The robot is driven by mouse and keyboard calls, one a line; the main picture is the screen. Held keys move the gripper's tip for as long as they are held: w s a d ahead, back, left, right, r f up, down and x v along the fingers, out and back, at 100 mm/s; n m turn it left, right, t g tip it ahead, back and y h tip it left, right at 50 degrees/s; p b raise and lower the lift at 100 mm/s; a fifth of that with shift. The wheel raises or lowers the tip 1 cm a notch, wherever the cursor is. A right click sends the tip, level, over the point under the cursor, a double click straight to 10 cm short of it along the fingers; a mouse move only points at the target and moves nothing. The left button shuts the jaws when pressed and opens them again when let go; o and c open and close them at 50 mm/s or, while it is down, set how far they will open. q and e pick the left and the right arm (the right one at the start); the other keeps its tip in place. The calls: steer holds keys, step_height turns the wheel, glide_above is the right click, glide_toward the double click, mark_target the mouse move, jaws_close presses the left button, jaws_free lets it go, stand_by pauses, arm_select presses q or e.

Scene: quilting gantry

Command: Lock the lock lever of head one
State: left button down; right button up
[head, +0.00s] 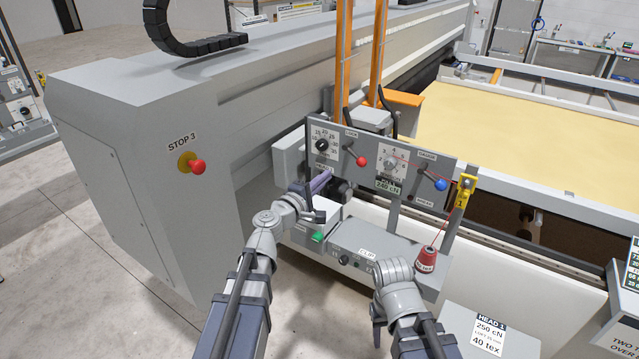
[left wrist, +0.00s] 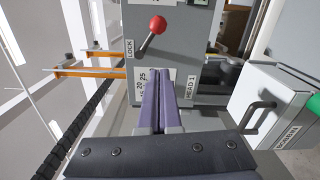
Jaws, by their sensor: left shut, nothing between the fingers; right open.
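The lock lever (head: 355,156) of head one is a short metal rod with a red ball, on the grey control panel (head: 373,173). In the head view it slants down and right from its pivot, below a small label. The left wrist view shows the red ball (left wrist: 157,25) and a LOCK label beside the rod. My left gripper (head: 325,180) is shut and empty, below and left of the ball and apart from it. Its purple fingers (left wrist: 156,75) cover part of the dial in the left wrist view.
A numbered dial (head: 322,145) is left of the lever. A second dial and a blue-ball lever (head: 440,185) are to its right. A red thread cone (head: 426,260) stands below. Orange posts rise behind the panel. A red stop button (head: 197,167) is on the left housing.

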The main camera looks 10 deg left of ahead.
mark_target(358, 159)
arm_select(q)
steer(key=w+d, duration=0.5)
steer(key=w, duration=0.1)
steer(key=shift+d+r, duration=0.2)
steer(key=shift+d+r+n+p, duration=0.6)
steer(key=shift+r+n+p, duration=0.05)
steer(key=shift+n+p, duration=0.1)
steer(key=shift+f, duration=0.1)
steer(key=shift+d, duration=0.1)
